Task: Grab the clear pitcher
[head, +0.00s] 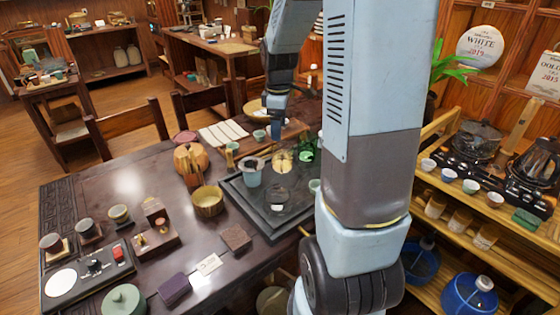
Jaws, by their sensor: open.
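My arm reaches over the dark tea table, and my gripper (276,132) points down near the table's far right part, above or just behind the tea tray (250,208). It is open, and I see nothing held in it. A see-through vessel with amber contents (283,162) stands on the tray, close in front of the gripper. A second glassy vessel (278,197) stands nearer me. I cannot tell for sure which is the clear pitcher. Part of the tray is hidden behind my arm.
Beside them are a pale blue cup (252,173), green glass (305,151) and a brass bowl (208,201). Chairs (128,130) line the far edge. Shelves with teaware (482,185) are on the right. The table's middle left is clear.

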